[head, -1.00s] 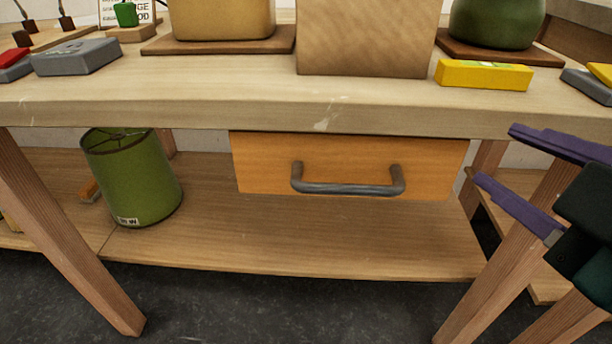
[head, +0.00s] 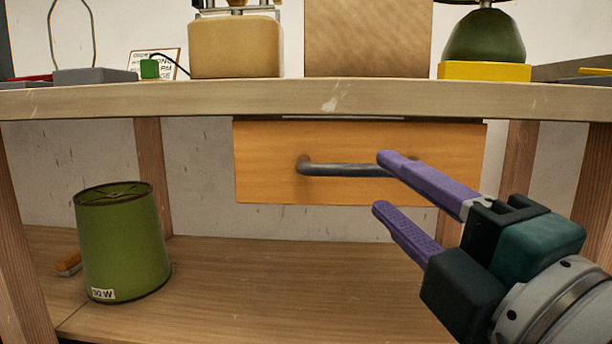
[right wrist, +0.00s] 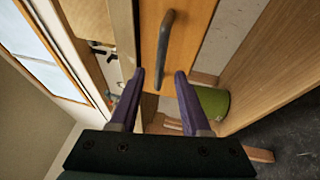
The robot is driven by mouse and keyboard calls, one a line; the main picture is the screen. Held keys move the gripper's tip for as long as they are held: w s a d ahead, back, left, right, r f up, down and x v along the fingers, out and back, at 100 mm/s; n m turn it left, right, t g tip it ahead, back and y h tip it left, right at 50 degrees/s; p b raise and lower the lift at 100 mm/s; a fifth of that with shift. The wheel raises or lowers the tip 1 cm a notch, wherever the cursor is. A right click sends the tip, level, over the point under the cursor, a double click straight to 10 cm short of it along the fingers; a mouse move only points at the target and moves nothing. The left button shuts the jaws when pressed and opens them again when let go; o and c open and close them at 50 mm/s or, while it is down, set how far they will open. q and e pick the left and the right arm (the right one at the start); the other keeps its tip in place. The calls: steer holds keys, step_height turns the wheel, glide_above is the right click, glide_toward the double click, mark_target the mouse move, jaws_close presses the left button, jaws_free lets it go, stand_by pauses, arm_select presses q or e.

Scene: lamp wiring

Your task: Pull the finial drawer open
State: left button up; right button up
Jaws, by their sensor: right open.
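The finial drawer (head: 265,165) is a light wooden box front under the bench top, with a dark grey bar handle (head: 335,170). It looks shut or nearly so; a thin gap shows along its top edge. My right gripper (head: 382,183) is open and empty, with purple fingers pointing left toward the handle's right end, which the upper finger partly hides. In the right wrist view the handle (right wrist: 164,50) lies ahead of the open fingers (right wrist: 160,80), apart from them. My left gripper is not in view.
The bench top edge (head: 180,101) runs just above the drawer. A green lampshade (head: 122,245) stands on the lower shelf (head: 260,280) at the left. A yellow box (head: 484,71) and a green lamp base (head: 486,38) stand above. The space below the drawer is clear.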

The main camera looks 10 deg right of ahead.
mark_target(369, 174)
steer(key=b+x, duration=0.1)
steer(key=x, duration=0.4)
steer(key=shift+w, duration=0.35)
jaws_close()
stand_by(1.2)
